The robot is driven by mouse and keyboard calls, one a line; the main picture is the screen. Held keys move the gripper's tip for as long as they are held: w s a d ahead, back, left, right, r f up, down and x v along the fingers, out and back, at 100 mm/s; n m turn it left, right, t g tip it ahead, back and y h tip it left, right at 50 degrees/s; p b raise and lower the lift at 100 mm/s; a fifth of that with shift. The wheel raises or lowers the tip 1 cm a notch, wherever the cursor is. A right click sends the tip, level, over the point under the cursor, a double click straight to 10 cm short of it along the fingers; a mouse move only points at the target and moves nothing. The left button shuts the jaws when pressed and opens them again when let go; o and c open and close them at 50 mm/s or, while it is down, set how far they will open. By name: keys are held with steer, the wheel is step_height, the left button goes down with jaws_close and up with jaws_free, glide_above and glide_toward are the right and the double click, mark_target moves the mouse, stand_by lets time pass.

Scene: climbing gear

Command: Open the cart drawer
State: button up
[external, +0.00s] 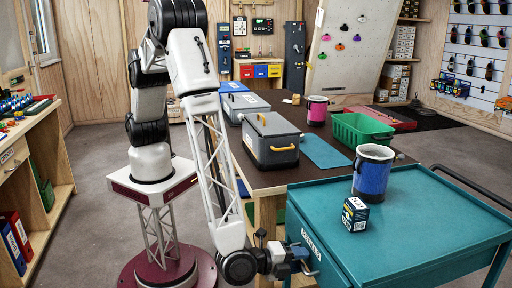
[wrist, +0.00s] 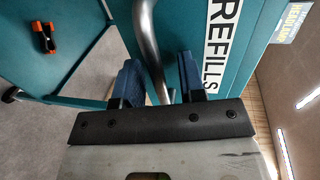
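The teal cart (external: 432,205) stands at the lower right in the external view. Its drawer front, with a white REFILLS label (wrist: 228,45), faces my gripper, and the drawer looks shut. A curved metal handle (wrist: 148,38) runs along the drawer front in the wrist view. My gripper (wrist: 160,82) is open, with its blue fingers on either side of the handle bar and gaps showing between them. In the external view my gripper (external: 300,262) is low at the cart's left side. Whether a finger touches the bar I cannot tell.
A small dark box (external: 355,214) and a blue mug (external: 372,172) stand on the cart top. A dark table with a grey toolbox (external: 271,140) and a green bin (external: 361,131) is behind. An orange clamp (wrist: 43,38) lies at upper left in the wrist view.

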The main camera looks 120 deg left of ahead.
jaws_close()
stand_by(0.3)
steer(key=f+v, duration=0.2)
steer(key=v, duration=1.1)
steer(key=d+f+v, duration=0.1)
steer(key=f+v, duration=0.2)
steer(key=v, duration=1)
steer(key=shift+s+f, duration=0.2)
steer(key=shift+s, duration=0.15)
jaws_free()
steer(key=shift+a, duration=0.1)
steer(key=v, duration=0.8)
